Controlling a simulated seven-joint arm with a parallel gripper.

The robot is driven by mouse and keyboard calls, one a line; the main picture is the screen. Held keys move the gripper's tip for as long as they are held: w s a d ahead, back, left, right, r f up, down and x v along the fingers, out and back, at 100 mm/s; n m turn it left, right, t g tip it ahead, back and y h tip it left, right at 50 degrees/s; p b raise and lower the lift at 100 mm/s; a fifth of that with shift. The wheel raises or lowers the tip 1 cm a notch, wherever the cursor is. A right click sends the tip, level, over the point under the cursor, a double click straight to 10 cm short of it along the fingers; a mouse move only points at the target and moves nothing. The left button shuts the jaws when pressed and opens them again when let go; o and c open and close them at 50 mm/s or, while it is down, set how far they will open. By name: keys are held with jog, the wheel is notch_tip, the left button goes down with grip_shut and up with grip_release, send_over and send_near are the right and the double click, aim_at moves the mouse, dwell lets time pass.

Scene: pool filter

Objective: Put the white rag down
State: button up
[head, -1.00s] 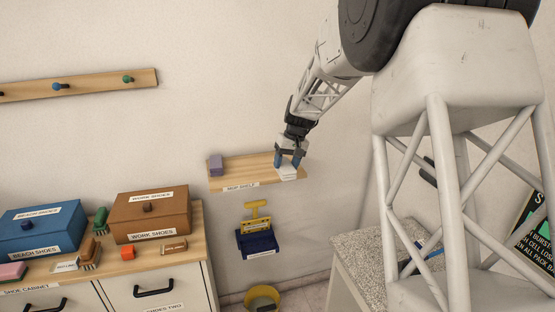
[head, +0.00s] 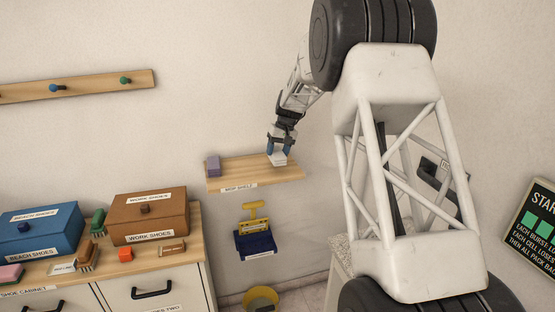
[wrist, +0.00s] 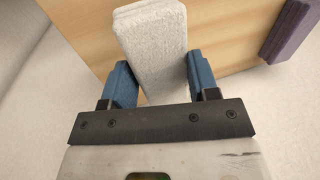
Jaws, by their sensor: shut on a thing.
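The white rag (head: 278,160) is a small, thick, block-like pad. My gripper (head: 278,149) is shut on it at the right part of the wooden mop shelf (head: 238,188). In the wrist view the rag (wrist: 152,45) sits between the two blue fingers of my gripper (wrist: 162,85) and sticks out past them over the wood (wrist: 218,30). I cannot tell whether the rag touches the shelf or hangs just above it.
A purple block (head: 213,165) stands at the shelf's left end, with bare wood between it and the rag. A yellow-handled blue dustpan (head: 255,243) is below the shelf. A cabinet with shoe boxes (head: 150,215) stands at left.

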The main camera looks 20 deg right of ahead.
aim_at(279, 151)
jog(key=shift+w, duration=0.3)
jog(key=shift+f, duration=0.1)
jog(key=shift+f, duration=1.7)
jog(key=shift+f, duration=0.1)
jog(key=o, duration=1.3)
jog(key=v, duration=1.2)
jog(key=shift+d, duration=0.1)
